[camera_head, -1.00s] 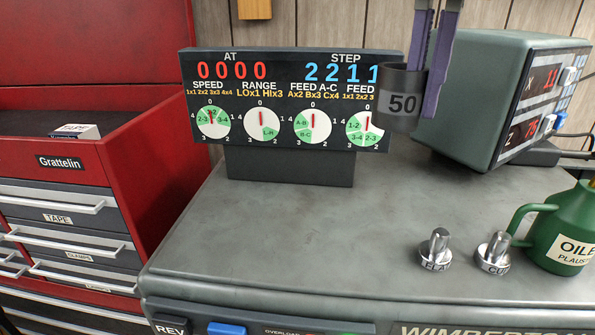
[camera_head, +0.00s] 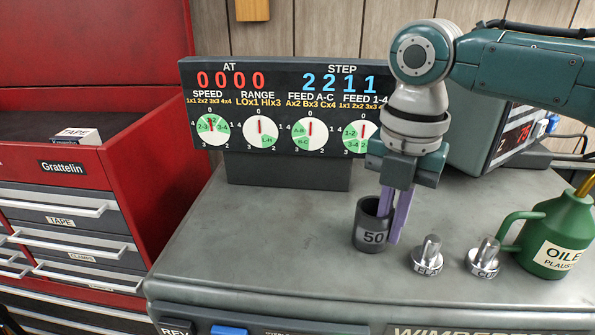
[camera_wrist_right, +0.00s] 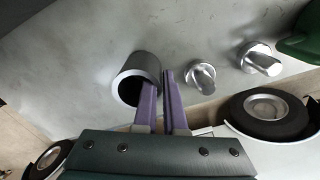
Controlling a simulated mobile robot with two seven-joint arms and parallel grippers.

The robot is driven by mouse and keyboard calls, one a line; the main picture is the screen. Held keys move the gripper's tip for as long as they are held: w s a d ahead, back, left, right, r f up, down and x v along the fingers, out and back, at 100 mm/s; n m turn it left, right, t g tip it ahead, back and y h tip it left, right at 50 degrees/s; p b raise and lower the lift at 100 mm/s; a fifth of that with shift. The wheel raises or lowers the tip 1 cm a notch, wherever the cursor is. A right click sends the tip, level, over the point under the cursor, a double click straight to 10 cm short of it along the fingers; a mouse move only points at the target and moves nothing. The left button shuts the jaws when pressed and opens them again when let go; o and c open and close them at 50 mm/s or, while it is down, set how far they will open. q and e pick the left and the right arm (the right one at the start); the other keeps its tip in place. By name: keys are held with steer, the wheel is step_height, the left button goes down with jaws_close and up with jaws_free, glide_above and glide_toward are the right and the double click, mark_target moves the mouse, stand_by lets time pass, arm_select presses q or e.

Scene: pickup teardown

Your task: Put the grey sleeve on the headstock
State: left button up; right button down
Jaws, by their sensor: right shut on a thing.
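The grey sleeve (camera_head: 368,231) is a dark open-topped cylinder marked 50. It is upright at the headstock's top (camera_head: 250,235), left of two metal knobs; I cannot tell whether its base touches. My right gripper (camera_head: 389,226) points down and is shut on the sleeve's right wall, one purple finger inside the mouth and one outside. In the right wrist view, the sleeve (camera_wrist_right: 139,72) shows its round mouth with the fingers (camera_wrist_right: 160,85) at its wall. My left gripper is not in view.
Two metal knobs (camera_head: 428,255) (camera_head: 484,257) stand right of the sleeve, with a green oiler (camera_head: 556,235) beyond. A dial display panel (camera_head: 275,105) stands behind. A red tool cabinet (camera_head: 140,180) is at left. The headstock's left top is clear.

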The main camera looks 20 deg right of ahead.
mark_target(393, 213)
steer(key=shift+f, duration=0.15)
steer(key=c, duration=1)
jaws_free()
steer(key=shift+r, duration=0.55)
step_height(393, 213, up, 11)
steer(key=b, duration=0.3)
steer(key=shift+f, duration=0.1)
steer(key=shift+r, duration=0.25)
